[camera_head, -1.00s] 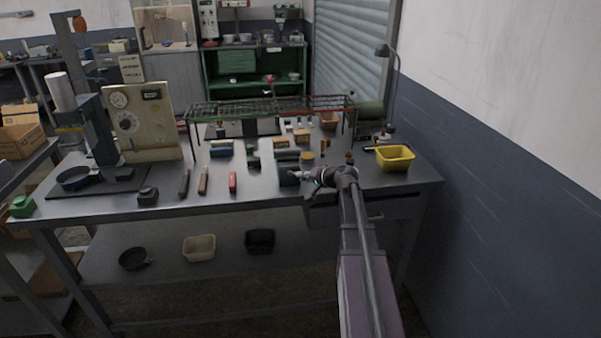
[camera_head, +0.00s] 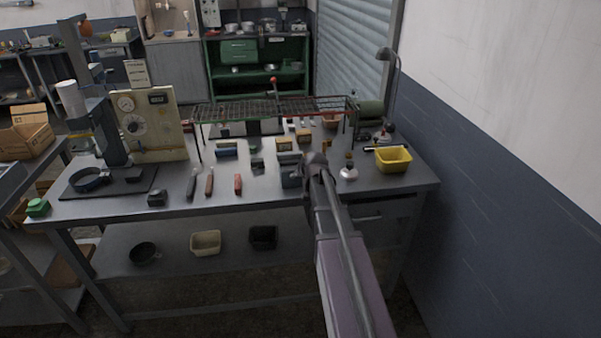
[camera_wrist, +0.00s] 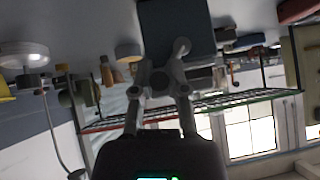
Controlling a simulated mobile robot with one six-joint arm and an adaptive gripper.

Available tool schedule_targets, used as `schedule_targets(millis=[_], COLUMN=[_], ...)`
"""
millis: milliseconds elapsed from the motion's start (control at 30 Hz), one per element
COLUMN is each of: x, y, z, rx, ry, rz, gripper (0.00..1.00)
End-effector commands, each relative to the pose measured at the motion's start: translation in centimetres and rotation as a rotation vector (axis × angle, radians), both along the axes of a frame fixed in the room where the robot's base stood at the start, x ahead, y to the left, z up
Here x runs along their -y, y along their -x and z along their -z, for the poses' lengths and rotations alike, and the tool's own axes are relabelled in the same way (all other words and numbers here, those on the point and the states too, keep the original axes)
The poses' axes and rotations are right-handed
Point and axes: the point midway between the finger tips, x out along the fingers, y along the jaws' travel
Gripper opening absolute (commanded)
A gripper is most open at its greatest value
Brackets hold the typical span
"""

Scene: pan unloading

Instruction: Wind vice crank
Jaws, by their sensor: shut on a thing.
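The vice (camera_head: 291,178) looks like a dark blue-grey block at the front edge of the bench, just left of my wrist. In the wrist view a large blue-grey block (camera_wrist: 176,28), probably the vice, lies beyond the fingertips. My gripper (camera_wrist: 160,82) is shut on a small grey piece with a rounded end (camera_wrist: 182,47), which looks like the vice crank; the fingers hide much of it. Its exact angle is hard to tell. In the head view my arm hides the fingers and the crank.
A white-topped round item (camera_head: 348,173) stands close to the right of my wrist. A yellow bin (camera_head: 393,158) is farther right. A wire rack (camera_head: 270,108) spans the bench behind. Several handled tools, including a red one (camera_head: 238,184), lie to the left.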

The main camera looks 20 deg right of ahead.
Motion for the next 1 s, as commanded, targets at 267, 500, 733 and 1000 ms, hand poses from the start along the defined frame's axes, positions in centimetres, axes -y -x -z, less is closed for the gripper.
schedule_targets(millis=[267, 500, 733, 1000], x=[-0.8, -1.5, -2.0, -2.4], y=[-0.4, -0.7, -0.8, -0.9], z=[-0.7, -0.9, -0.9, -1.1], rx=[-0.053, -0.102, -0.144, -0.175], ry=[0.202, 0.375, 0.518, 0.619], rz=[-0.001, -0.001, 0.0, 0.001], gripper=[0.0, 0.0, 0.0, 0.0])
